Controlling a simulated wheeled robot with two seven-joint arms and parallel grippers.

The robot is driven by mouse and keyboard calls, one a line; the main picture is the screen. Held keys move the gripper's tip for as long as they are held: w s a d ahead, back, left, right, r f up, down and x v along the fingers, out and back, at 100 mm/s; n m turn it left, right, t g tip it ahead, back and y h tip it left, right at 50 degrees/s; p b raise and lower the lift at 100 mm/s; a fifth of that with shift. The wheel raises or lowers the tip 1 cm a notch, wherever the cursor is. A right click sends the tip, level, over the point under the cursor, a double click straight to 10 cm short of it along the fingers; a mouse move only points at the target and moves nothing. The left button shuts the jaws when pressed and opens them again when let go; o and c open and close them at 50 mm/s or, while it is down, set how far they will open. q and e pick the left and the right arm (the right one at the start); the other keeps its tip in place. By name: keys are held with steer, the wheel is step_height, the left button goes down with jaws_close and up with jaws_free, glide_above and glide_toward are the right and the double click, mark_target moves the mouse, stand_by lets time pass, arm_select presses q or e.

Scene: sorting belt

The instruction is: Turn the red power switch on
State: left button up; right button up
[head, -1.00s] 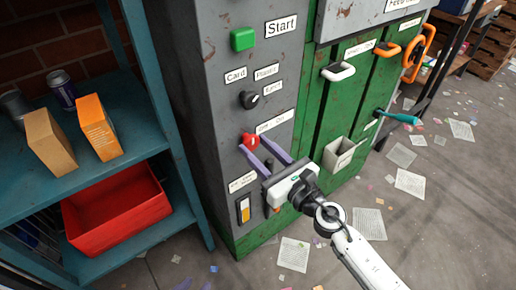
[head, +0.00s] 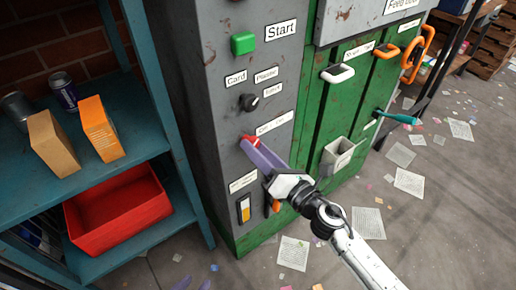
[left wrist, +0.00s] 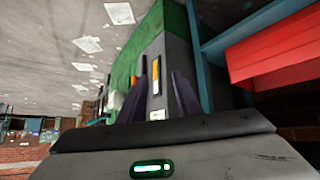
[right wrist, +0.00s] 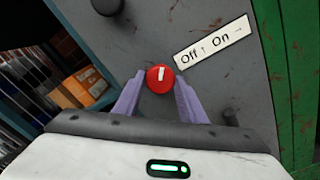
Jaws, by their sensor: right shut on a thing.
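The red power switch (right wrist: 159,79) is a round knob with a white mark on the grey cabinet front, beside an "Off ↑ On" label (right wrist: 212,46). In the right wrist view its mark points roughly upward, close to the Off arrow's direction. In the head view the switch (head: 249,141) is partly hidden by a finger. My right gripper (right wrist: 157,88) has its two purple fingers shut on the knob's sides; its hand looks rolled relative to the label. My left gripper (left wrist: 158,88) shows only in the left wrist view, with fingers apart and empty, facing the cabinet's lower part from a distance.
A green start button (head: 243,42) and a black knob (head: 249,101) sit above the switch. A teal shelf (head: 150,155) with a red bin (head: 117,208) stands left. Green doors with handles (head: 338,73) are right. Papers litter the floor.

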steer(key=shift+m+p, duration=1.3)
steer(key=shift+m, duration=3.7)
steer(key=o, duration=1.1)
steer(key=shift+c, duration=0.2)
steer(key=shift+s+d, duration=0.1)
steer(key=v, duration=1)
